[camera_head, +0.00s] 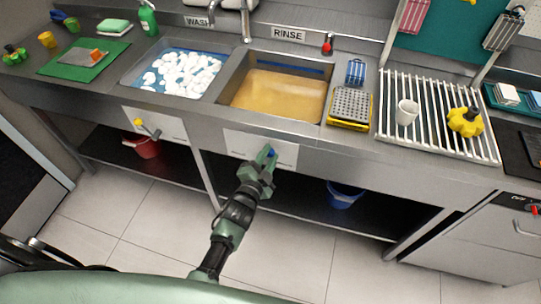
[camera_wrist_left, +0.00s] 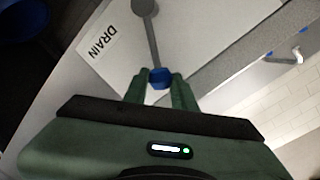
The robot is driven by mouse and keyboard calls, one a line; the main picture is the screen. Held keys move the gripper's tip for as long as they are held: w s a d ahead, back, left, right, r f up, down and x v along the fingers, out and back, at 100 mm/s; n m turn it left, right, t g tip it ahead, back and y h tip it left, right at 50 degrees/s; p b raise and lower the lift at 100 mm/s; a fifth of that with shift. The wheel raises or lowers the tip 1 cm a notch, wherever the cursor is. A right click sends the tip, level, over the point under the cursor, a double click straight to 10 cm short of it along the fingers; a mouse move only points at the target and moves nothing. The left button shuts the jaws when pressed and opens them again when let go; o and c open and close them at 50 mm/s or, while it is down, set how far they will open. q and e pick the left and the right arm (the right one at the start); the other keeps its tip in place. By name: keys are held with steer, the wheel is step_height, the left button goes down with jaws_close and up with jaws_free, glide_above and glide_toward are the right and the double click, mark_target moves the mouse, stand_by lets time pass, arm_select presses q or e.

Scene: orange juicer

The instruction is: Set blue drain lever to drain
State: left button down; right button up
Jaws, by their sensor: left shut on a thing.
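The blue drain lever (camera_head: 270,153) is on the white panel (camera_head: 285,155) under the rinse sink (camera_head: 275,95). In the left wrist view, its grey shaft runs from a round pivot to the blue knob (camera_wrist_left: 160,77). The knob sits between the green fingers of my left gripper (camera_wrist_left: 160,88), which is shut on it. A DRAIN label (camera_wrist_left: 102,42) lies to the left of the shaft, and the shaft does not point at it. In the head view my left gripper (camera_head: 265,163) covers part of the lever. My right gripper is not in view.
A yellow lever (camera_head: 147,128) is on the panel under the wash sink (camera_head: 133,82), to the left. A red bucket (camera_head: 147,147) and a blue bucket (camera_head: 342,195) stand on the lower shelf. The counter's front edge is above my gripper. The floor in front is clear.

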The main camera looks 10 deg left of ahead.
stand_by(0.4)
arm_select(q)
steer(key=c, duration=1.1)
jaws_free()
steer(key=shift+d, duration=0.1)
steer(key=s, duration=0.5)
steer(key=s+r, duration=0.1)
steer(key=s, duration=0.1)
steer(key=shift+s+a+b, duration=0.4)
